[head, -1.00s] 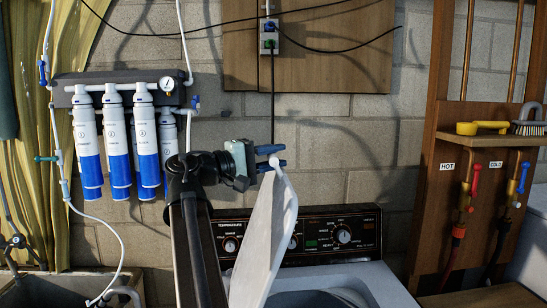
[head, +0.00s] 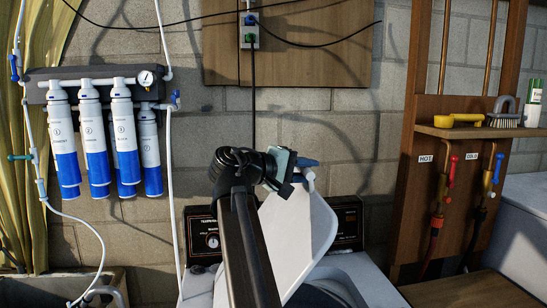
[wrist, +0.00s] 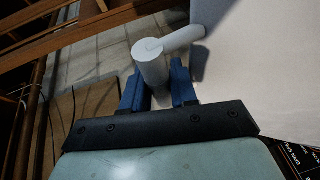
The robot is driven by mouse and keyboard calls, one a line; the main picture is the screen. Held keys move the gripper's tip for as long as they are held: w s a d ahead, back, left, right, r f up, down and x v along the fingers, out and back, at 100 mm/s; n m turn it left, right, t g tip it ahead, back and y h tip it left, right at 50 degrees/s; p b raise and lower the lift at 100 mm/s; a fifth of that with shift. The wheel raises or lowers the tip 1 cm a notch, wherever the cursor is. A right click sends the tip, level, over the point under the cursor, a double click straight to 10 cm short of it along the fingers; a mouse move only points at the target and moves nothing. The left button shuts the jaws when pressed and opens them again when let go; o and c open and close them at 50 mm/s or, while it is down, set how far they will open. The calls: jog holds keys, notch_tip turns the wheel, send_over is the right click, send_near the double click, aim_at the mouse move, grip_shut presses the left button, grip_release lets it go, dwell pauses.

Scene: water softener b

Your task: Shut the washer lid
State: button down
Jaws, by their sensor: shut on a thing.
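The white washer lid (head: 303,235) stands raised and tilted above the washer, its broad face partly toward the head camera. My gripper (head: 306,166) is at the lid's top edge. In the wrist view, my gripper's blue fingers (wrist: 158,82) are shut around a white cylindrical handle piece (wrist: 152,62) joined to the lid by a short bar. The lid also fills the right of the wrist view (wrist: 265,65). The washer's white top (head: 375,280) and part of its dark round opening (head: 330,290) show below the lid. My arm hides the lid's left part.
The washer's control panel (head: 347,222) stands behind the lid, mostly covered. Water filters (head: 122,140) hang on the wall at left, with a white hose beside them. At right a wooden shelf (head: 470,131) holds brushes above the hot and cold taps.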

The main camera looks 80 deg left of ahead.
jog(key=w+f+g, duration=0.3)
jog(key=w+f, duration=0.4)
jog(key=f, duration=0.3)
jog(key=w+f+m+g+h, duration=0.1)
jog(key=w+f+g, duration=0.2)
jog(key=w+f, duration=0.5)
jog(key=w+f+m+g, duration=0.1)
jog(key=w+f+g, duration=0.2)
jog(key=w+f, duration=0.4)
jog(key=shift+w+f, duration=0.15)
jog(key=shift+f, duration=1.75)
jog(key=shift+w+f, duration=0.1)
jog(key=shift+f, duration=1.75)
jog(key=c, duration=1.3)
grip_release()
jog(key=shift+o, duration=0.2)
jog(key=shift+s+r, duration=0.1)
jog(key=v, duration=1.3)
jog(key=shift+r, duration=0.4)
jog(key=shift+a, duration=0.1)
jog(key=shift+c, duration=0.4)
